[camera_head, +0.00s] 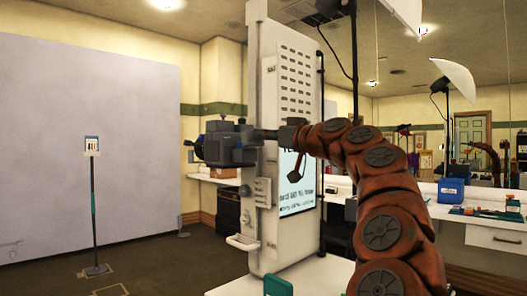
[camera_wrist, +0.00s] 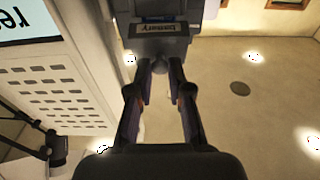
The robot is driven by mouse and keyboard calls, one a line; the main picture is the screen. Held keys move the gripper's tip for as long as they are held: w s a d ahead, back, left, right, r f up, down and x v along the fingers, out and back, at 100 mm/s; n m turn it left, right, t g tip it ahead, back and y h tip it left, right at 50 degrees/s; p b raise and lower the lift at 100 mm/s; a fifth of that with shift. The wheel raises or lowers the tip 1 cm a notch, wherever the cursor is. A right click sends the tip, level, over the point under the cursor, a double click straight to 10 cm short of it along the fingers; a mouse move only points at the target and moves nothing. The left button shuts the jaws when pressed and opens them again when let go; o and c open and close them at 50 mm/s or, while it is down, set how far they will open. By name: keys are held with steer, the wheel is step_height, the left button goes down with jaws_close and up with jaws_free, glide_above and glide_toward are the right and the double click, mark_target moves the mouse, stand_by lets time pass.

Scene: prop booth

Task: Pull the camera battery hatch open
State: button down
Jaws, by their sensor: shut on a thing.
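The grey-blue camera (camera_head: 224,143) sits at the left side of the tall white booth column in the head view. My gripper (camera_head: 260,133) reaches across the column's front to the camera's right side. In the wrist view the dark battery hatch (camera_wrist: 158,29) has an upside-down label that seems to read "Battery". A small round grey knob (camera_wrist: 160,66) sticks out below the label. My gripper (camera_wrist: 160,73) has a fingertip on each side of the knob and is shut on it. I cannot tell whether the hatch stands ajar.
The white booth column (camera_head: 285,82), with a vent panel and a lit screen (camera_head: 298,183), stands close behind my gripper. A white handle (camera_head: 243,242) juts out low on it. A white backdrop (camera_head: 50,130) and a thin stand (camera_head: 93,205) are at left. A counter is at right.

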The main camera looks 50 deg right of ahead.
steer(key=f+t+b, duration=0.1)
steer(key=b, duration=0.3)
steer(key=f+t+b, duration=0.1)
steer(key=t+b, duration=0.1)
steer(key=b, duration=0.1)
steer(key=s+t+b, duration=0.1)
steer(key=b, duration=0.3)
steer(key=shift+a+f+t+h+b, duration=0.1)
steer(key=shift+f+t+h+b, duration=0.2)
steer(key=shift+f+t+b, duration=0.1)
steer(key=shift+t+b, duration=0.3)
steer(key=shift+b, duration=0.3)
steer(key=c, duration=1.1)
jaws_free()
steer(key=shift+o, duration=0.2)
steer(key=shift+s, duration=0.1)
